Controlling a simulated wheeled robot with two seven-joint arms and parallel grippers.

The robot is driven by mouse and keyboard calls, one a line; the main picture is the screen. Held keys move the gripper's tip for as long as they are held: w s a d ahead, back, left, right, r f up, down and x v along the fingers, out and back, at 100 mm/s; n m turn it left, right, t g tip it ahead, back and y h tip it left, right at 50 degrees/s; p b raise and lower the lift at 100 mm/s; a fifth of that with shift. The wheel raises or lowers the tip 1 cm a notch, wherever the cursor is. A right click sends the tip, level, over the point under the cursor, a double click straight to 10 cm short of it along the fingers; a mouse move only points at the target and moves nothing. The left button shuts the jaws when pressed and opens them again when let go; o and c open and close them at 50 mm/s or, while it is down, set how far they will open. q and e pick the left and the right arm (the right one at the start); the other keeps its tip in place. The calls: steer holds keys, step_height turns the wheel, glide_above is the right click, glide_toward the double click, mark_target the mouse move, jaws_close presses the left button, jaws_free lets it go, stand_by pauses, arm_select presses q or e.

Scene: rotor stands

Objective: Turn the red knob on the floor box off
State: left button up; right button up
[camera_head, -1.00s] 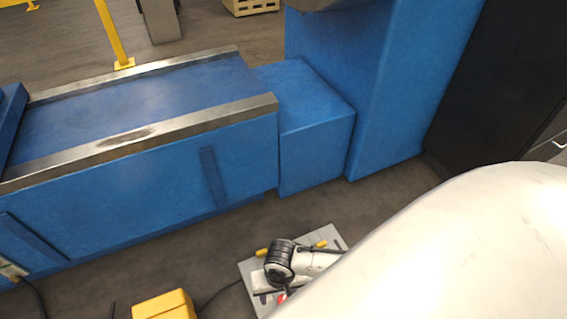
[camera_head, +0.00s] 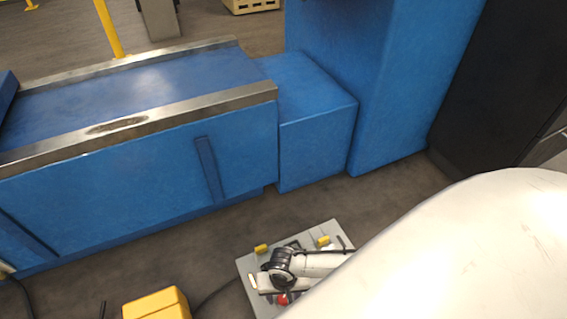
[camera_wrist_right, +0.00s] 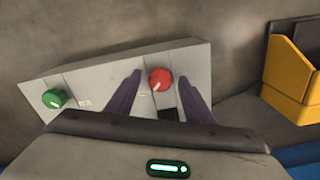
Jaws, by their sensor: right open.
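The floor box (camera_head: 246,268) is a light grey panel on the dark floor at the bottom of the head view; it fills the middle of the right wrist view (camera_wrist_right: 105,82). Its red knob (camera_wrist_right: 160,79) has a pale pointer mark and also shows just below my right gripper in the head view (camera_head: 283,299). My right gripper (camera_wrist_right: 160,77) is open, its two dark fingers appearing on either side of the red knob. I cannot tell whether they touch it. My right arm hides part of the box in the head view. My left gripper is not in view.
A green knob (camera_wrist_right: 54,98) sits on the left of the panel. A yellow container (camera_head: 157,305) stands on the floor left of the box, with a dark cable between. A blue conveyor (camera_head: 120,185) and blue cabinet block the space behind.

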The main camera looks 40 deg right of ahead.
steer(key=c, duration=1.1)
steer(key=shift+o, duration=0.3)
steer(key=shift+r, duration=0.1)
